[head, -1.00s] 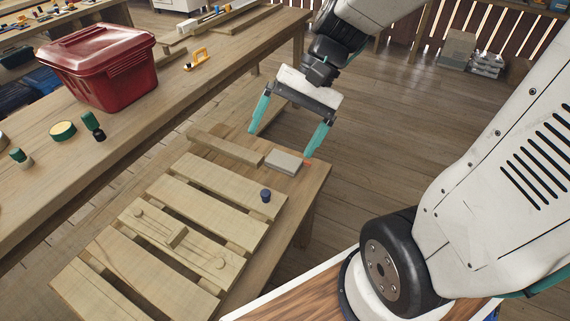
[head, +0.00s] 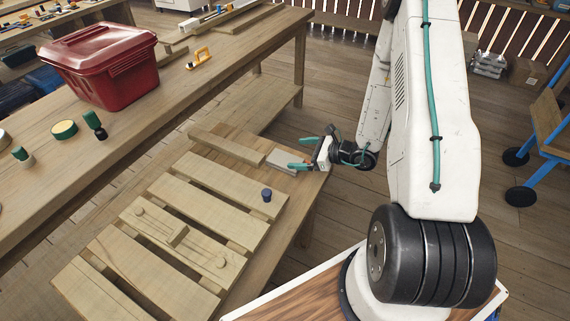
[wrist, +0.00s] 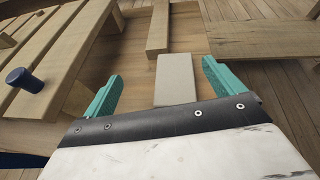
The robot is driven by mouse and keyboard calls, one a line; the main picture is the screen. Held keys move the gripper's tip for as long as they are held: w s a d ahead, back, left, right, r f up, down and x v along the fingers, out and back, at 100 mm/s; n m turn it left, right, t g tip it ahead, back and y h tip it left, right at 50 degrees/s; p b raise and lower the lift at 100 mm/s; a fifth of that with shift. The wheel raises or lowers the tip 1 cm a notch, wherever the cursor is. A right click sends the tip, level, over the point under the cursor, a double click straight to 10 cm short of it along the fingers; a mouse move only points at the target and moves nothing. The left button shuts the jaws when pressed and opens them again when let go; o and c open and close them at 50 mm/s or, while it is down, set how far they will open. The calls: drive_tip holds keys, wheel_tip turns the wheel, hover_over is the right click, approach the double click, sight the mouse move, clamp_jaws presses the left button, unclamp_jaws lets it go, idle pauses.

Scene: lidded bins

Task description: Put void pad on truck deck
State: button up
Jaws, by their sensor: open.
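A flat grey block (head: 281,160), which looks like the void pad, lies on the low wooden bench near its right corner. It shows between the fingers in the wrist view (wrist: 176,82). My gripper (head: 303,153) is at the block's right side, with its teal fingers spread. In the wrist view my gripper (wrist: 161,72) is open and empty, one finger on either side of the block with gaps. I cannot tell its exact height over the block. A blue-framed wheeled truck (head: 553,152) with a wooden panel is partly visible at the right edge; I cannot tell if that panel is the deck.
A slatted pallet (head: 205,206) with a dark blue knob (head: 266,195) lies left of the block. A wooden bar (head: 226,147) lies just beyond it. A red lidded bin (head: 103,75) stands on the long workbench. Open floor lies right of the bench.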

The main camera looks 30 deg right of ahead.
sight(287, 160)
drive_tip(key=shift+m+t+h, duration=0.3)
drive_tip(key=shift+m+h, duration=0.3)
drive_tip(key=shift+m, duration=0.3)
drive_tip(key=f, duration=0.1)
drive_tip(key=d+f, duration=0.2)
drive_tip(key=shift+s+f, duration=0.35)
drive_tip(key=shift+f, duration=0.05)
drive_tip(key=shift+w+f, duration=0.1)
drive_tip(key=shift+f, duration=0.25)
drive_tip(key=x, duration=0.7)
drive_tip(key=shift+w+a+f, duration=0.1)
drive_tip(key=shift+a, duration=0.05)
drive_tip(key=c, duration=1.2)
drive_tip(key=shift+r, duration=0.8)
wheel_tip(287, 160, up, 2)
drive_tip(key=shift+r, duration=0.15)
drive_tip(key=s+d, duration=0.1)
drive_tip(key=s, duration=0.4)
drive_tip(key=s+d, duration=0.2)
drive_tip(key=s, duration=0.3)
drive_tip(key=s+d+r, duration=0.1)
drive_tip(key=s, duration=0.4)
drive_tip(key=shift+s+d+r, duration=0.1)
drive_tip(key=shift+s+d, duration=0.05)
drive_tip(key=shift+s, duration=0.05)
